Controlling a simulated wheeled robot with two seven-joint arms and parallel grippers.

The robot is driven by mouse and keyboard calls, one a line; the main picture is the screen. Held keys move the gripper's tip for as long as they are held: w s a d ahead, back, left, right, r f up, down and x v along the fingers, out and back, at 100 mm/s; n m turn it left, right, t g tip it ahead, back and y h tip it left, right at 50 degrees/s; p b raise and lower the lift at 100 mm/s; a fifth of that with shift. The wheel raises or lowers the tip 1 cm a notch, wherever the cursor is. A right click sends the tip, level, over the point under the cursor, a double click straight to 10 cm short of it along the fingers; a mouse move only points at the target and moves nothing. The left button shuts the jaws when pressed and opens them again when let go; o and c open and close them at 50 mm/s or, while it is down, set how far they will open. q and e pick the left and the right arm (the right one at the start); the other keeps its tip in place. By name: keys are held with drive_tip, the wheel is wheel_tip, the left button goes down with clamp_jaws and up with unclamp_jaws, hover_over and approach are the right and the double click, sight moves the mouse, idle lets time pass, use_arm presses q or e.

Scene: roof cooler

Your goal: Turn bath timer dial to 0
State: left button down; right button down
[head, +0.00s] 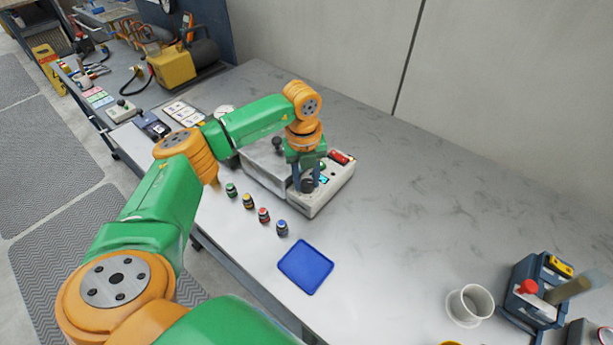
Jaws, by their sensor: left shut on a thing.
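The bath unit (312,206) is a pale box with a small cyan display, a green part and a red switch (340,157), on the table beside a grey metal block. My left gripper (306,184) points down over its front left part and is shut on a dark round knob, which seems to be the timer dial (308,186). The fingers partly hide the dial, and its marks and setting are too small to read. My right gripper is not in view.
Several small capped bottles (248,201) stand in a row left of the unit, near the table edge. A blue tray (305,267) lies in front. A white cup (469,305) and dark caddy (533,290) stand at right. The table (420,190) behind is clear.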

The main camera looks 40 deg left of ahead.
use_arm(q)
drive_tip(key=n+p, duration=0.1)
drive_tip(key=n, duration=0.4)
drive_tip(key=shift+d, duration=0.1)
drive_tip(key=shift+n+p, duration=0.45)
drive_tip(key=shift+n, duration=1.85)
drive_tip(key=c, duration=0.5)
unclamp_jaws()
